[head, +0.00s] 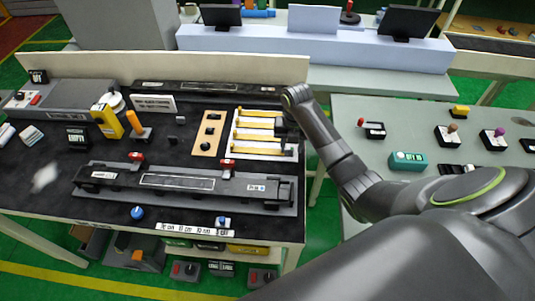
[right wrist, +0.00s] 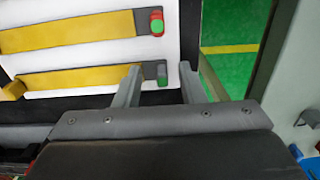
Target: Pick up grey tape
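My right gripper (head: 284,128) hangs over the right end of a white rack (head: 236,141) that holds yellow strips (head: 258,124). In the right wrist view its two fingers (right wrist: 160,67) are apart, with nothing held between them. A pale grey roll (head: 117,102), possibly the tape, stands at the back left beside a yellow holder (head: 106,122), far from this gripper. I cannot identify the grey tape with certainty. My left gripper is not in view.
A long dark fixture (head: 185,185) with red clamps lies along the table front. A tan plate (head: 208,132) is left of the rack. A gap with green floor (right wrist: 235,72) separates this table from the grey side table (head: 385,112), which holds several small parts.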

